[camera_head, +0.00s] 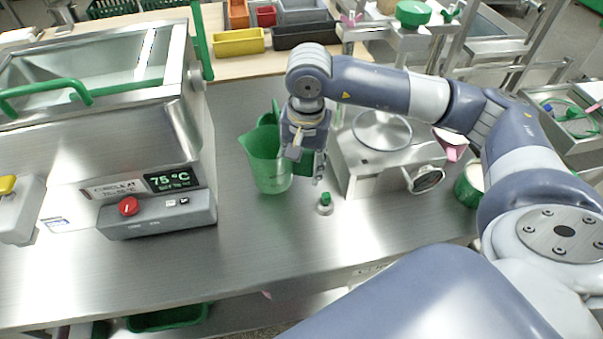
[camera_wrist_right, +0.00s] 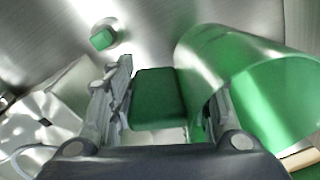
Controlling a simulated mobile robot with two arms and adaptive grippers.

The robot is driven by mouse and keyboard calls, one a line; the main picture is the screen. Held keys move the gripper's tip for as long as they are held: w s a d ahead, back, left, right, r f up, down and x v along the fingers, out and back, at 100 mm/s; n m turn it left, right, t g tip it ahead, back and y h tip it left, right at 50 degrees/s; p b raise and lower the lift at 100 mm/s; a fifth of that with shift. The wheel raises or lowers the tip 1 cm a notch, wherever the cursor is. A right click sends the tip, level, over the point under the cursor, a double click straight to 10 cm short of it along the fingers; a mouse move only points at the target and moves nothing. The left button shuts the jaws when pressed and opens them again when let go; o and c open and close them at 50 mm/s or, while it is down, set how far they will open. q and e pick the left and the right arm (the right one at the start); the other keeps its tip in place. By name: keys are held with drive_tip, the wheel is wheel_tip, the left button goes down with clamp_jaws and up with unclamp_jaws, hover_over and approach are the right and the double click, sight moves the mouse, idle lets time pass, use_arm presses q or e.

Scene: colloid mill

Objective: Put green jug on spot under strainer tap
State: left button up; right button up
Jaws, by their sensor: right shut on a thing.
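The translucent green jug (camera_head: 265,165) stands upright, seemingly on the steel counter, between the cooker and a small steel machine. In the right wrist view its open body (camera_wrist_right: 262,85) lies at the right, and its dark green handle (camera_wrist_right: 158,98) is between my fingers. My right gripper (camera_head: 306,162) is shut on the handle at the jug's right side; it also shows in the right wrist view (camera_wrist_right: 168,92). The steel machine (camera_head: 385,158) has a dish on top and a round opening at its front; I cannot tell whether it is the strainer. My left gripper is out of view.
A small green-capped piece (camera_head: 325,204) stands on the counter (camera_head: 270,250) in front of the jug. The cooker (camera_head: 110,130) with its 75 °C display is close on the left. Colored bins (camera_head: 238,42) stand behind. The front of the counter is clear.

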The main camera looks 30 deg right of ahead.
sight(302, 176)
wheel_tip(302, 176, down, 3)
drive_tip(key=shift+s+f, duration=0.1)
drive_tip(key=shift+f, duration=0.05)
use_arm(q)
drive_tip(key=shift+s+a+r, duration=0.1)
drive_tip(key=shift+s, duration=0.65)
use_arm(e)
drive_tip(key=shift+f, duration=0.2)
drive_tip(key=o, duration=1.1)
drive_tip(key=shift+r, duration=0.1)
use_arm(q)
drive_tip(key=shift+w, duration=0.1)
use_arm(e)
drive_tip(key=shift+r, duration=0.1)
